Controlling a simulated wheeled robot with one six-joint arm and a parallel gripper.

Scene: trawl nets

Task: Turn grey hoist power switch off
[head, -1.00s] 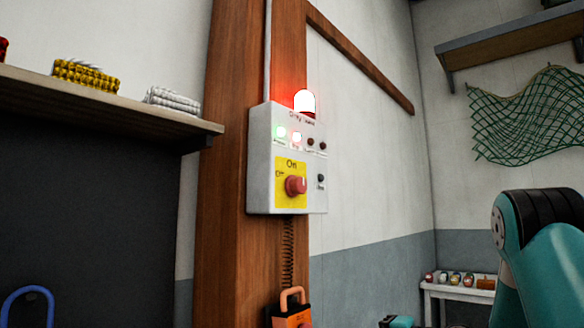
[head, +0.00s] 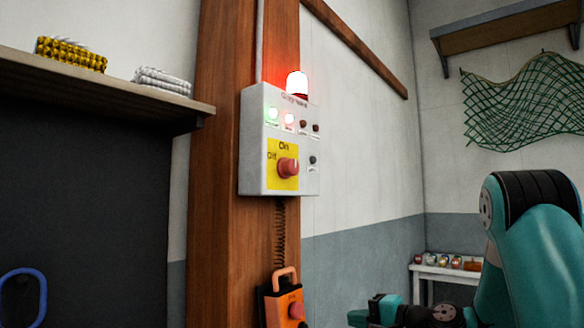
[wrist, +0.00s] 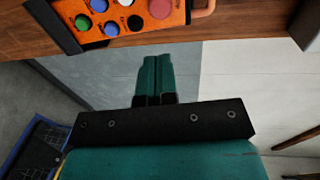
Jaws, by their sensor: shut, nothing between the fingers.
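The grey hoist control box (head: 255,140) is mounted on a wooden post. Its red rotary switch (head: 288,168) sits on a yellow plate (head: 274,178) marked On at the top and Off at the left. Which mark the knob points to is too small to tell. A green and a red lamp glow on the box, and a beacon (head: 297,84) on top is lit. In the wrist view my gripper (wrist: 157,60) is shut and empty, apart from the orange pendant (wrist: 130,22). The head view shows my arm at the right, low and away from the box; my fingertips are not clear there.
The orange pendant (head: 285,305) hangs below the box on a coiled cord. A shelf (head: 110,95) with folded rope bundles juts out at the left. A green net (head: 520,110) hangs on the right wall. A white table (head: 430,272) with small items stands at the back right.

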